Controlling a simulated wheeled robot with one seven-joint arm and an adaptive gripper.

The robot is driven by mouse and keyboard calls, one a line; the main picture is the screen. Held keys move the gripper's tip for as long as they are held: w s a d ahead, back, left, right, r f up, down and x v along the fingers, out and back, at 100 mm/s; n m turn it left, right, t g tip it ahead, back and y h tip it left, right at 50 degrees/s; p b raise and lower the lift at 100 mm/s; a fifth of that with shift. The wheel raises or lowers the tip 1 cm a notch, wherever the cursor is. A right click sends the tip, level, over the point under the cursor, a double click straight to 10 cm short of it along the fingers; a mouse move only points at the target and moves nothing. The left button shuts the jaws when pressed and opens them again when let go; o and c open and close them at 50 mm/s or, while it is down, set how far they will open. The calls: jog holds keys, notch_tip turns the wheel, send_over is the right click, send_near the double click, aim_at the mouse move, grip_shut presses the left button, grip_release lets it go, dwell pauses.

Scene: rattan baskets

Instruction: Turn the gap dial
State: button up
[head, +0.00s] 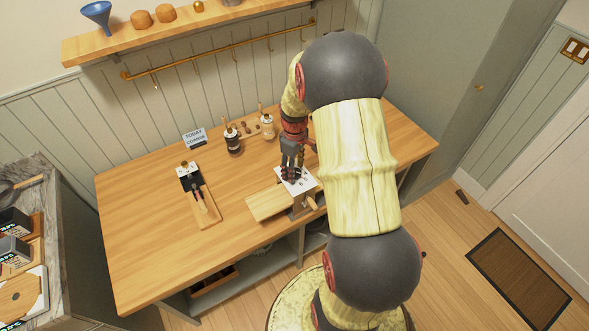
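A small wooden device stands near the front edge of the wooden table, with a pale wooden board (267,203) at its left and a wooden handle at its right. A white plate with dark marks (303,185) lies on top of it. My gripper (291,177) points down at this white plate, its fingertips over or touching it; I cannot tell which. The gap dial itself cannot be made out; the fingers may cover it. The fingers are small and dark here, so their opening is not clear.
A wooden board with tools (200,195) lies to the left. Two jars (232,141) (267,127) and a small sign (194,137) stand at the back. A brass rail (220,51) and a shelf (180,27) are on the wall. The table's left part is clear.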

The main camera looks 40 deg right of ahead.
jog(key=shift+f, duration=0.1)
jog(key=shift+c, duration=1)
jog(key=c, duration=0.9)
jog(key=shift+c, duration=0.2)
jog(key=shift+m, duration=0.4)
jog(key=m, duration=0.2)
jog(key=shift+d+m, duration=0.1)
jog(key=shift+m, duration=0.3)
jog(key=shift+m+p, duration=0.4)
jog(key=shift+m, duration=1.8)
jog(key=o, duration=1.1)
